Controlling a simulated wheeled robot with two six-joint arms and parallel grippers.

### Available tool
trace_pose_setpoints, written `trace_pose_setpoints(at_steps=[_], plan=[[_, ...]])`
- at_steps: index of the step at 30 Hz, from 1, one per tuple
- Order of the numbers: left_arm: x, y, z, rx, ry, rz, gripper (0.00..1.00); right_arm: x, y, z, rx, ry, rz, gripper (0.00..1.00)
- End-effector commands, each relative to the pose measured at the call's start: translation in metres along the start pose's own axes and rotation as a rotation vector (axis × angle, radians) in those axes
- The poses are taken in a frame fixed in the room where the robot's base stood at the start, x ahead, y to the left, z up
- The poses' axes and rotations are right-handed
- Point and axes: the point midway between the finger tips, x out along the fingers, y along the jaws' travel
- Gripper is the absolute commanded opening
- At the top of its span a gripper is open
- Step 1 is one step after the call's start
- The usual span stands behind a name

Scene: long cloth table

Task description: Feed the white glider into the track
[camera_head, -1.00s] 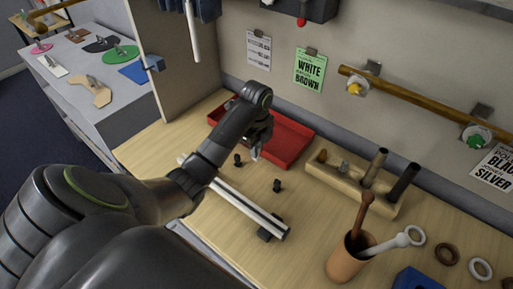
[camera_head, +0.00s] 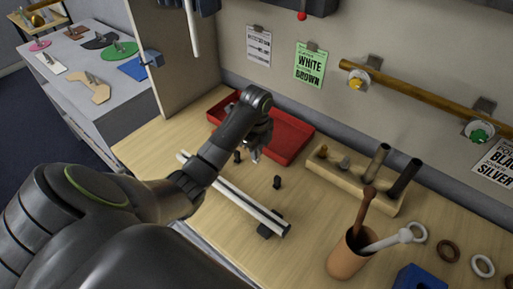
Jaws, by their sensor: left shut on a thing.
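The track (camera_head: 250,208) is a long pale rail lying diagonally on the wooden table, with a dark support under its near right end. My arm covers part of its left half. My left gripper (camera_head: 257,156) is beyond the track, above the table by the front of the red tray. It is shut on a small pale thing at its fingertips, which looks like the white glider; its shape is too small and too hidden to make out. Two small dark pegs, one (camera_head: 237,157) left of the gripper and one (camera_head: 277,182) right of it, stand behind the track. My right gripper is out of view.
The red tray (camera_head: 297,140) lies behind the gripper. A wooden block (camera_head: 335,178) with upright cylinders stands to the right. A tan cup (camera_head: 347,257) with tools, several rings and a blue box (camera_head: 418,279) are at the lower right. A wall panel rises behind the tray.

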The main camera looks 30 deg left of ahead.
Motion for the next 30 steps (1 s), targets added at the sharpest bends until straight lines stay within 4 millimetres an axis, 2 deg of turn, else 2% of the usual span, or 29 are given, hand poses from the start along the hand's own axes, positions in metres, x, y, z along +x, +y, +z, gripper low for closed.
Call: trace_pose_setpoints(at_steps=[30], plan=[[0.052,0.000,0.000,0.000,0.000,0.001,0.00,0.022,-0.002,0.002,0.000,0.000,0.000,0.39]])
